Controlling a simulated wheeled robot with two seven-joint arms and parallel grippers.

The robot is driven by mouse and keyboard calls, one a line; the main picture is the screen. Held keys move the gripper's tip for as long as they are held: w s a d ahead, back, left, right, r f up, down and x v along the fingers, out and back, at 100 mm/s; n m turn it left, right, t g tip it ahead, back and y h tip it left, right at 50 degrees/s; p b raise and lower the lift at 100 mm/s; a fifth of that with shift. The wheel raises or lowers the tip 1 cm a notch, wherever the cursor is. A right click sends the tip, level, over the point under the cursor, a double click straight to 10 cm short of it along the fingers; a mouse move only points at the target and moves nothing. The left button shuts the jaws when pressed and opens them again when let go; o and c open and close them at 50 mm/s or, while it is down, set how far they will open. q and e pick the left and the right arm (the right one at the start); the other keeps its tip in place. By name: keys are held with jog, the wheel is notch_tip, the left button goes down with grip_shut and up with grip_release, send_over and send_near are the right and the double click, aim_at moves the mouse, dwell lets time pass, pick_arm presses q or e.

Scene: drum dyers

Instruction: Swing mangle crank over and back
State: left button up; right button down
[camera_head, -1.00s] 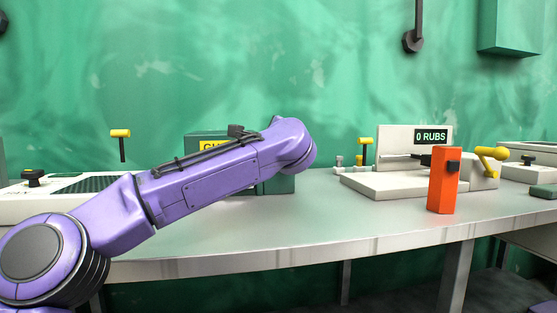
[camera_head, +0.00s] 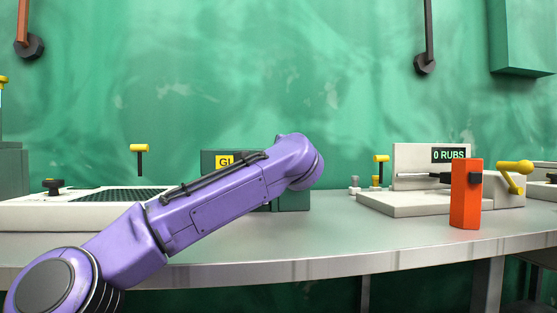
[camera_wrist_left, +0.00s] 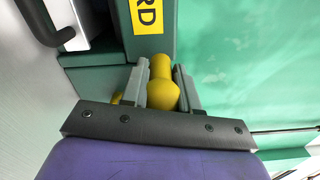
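In the left wrist view, a yellow crank grip (camera_wrist_left: 160,72) with a rounded end lies between the two grey fingers of my left gripper (camera_wrist_left: 162,92). The fingers press close on both sides of it, with no clear gap. Beside it is a dark green housing (camera_wrist_left: 150,45) with a yellow label ending in "RD". In the head view this green housing (camera_head: 294,199) stands on the table, its label reading "GU", partly hidden by my purple left arm. The left gripper and crank grip are hidden there. My right gripper is not in view.
A white device with a "0 RUBS" display (camera_head: 405,160), a yellow lever (camera_head: 514,167) and an orange block (camera_head: 465,205) stand at the right of the grey table (camera_head: 350,245). A white tray with a dark ribbed panel (camera_head: 115,195) is at left. The table's front middle is clear.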

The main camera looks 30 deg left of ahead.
pick_arm(q)
jog(key=o, duration=0.3)
jog(key=shift+d, duration=0.1)
jog(key=v, duration=1)
jog(key=shift+s, duration=0.2)
jog(key=shift+d, duration=0.1)
